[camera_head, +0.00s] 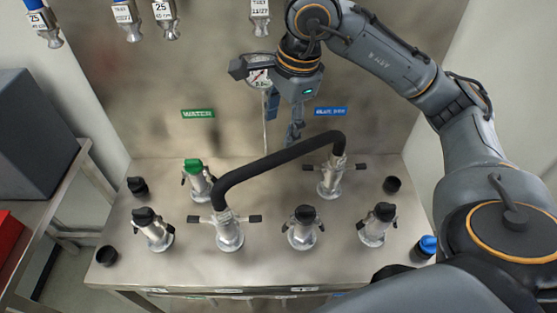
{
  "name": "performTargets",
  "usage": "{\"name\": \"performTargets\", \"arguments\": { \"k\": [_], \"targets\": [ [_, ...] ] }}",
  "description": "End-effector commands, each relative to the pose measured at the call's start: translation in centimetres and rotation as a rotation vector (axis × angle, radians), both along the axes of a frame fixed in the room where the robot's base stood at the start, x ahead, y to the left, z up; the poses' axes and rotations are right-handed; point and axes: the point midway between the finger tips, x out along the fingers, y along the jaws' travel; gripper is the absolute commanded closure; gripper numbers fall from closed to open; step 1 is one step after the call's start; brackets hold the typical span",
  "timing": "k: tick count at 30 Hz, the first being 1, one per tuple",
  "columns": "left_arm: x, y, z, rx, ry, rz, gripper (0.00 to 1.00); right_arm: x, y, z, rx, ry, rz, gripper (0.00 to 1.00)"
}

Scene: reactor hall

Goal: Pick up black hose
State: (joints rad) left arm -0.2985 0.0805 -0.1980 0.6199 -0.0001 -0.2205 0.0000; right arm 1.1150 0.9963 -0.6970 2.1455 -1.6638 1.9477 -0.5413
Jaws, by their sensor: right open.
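The black hose (280,157) arches over the steel table, joined to a silver coupling (228,230) at front left and another silver coupling (331,180) at back right. My right gripper (283,126) is open and points down above and behind the middle of the hose, apart from it in the picture. Nothing shows between its fingers. My left gripper is not in view.
Several capped fittings stand around the hose, including a green-capped one (194,175) and black-capped ones (303,227). Labelled connectors (126,18) hang above. A dark box (38,130) stands at left.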

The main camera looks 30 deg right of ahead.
Motion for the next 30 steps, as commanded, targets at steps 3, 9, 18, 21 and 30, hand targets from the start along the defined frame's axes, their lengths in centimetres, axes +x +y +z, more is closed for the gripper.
{"name": "performTargets", "arguments": {
  "k": [3, 9, 18, 21, 30],
  "targets": [
    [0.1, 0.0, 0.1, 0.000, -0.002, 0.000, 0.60, 0.1, -1.9, 0.2, -0.068, -0.002, -0.029, 0.44],
    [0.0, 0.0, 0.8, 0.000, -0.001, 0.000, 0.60, 0.6, -2.2, -3.1, -0.078, 0.006, -0.031, 0.44],
    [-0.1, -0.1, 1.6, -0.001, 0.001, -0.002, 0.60, 1.5, -2.1, -7.4, -0.074, -0.001, -0.030, 0.44],
    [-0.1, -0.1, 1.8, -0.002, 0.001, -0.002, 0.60, 1.6, -2.1, -7.9, -0.075, -0.001, -0.030, 0.44],
    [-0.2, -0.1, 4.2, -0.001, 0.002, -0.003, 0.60, 2.0, -1.6, -11.7, -0.073, 0.002, -0.029, 0.44]
  ]
}}
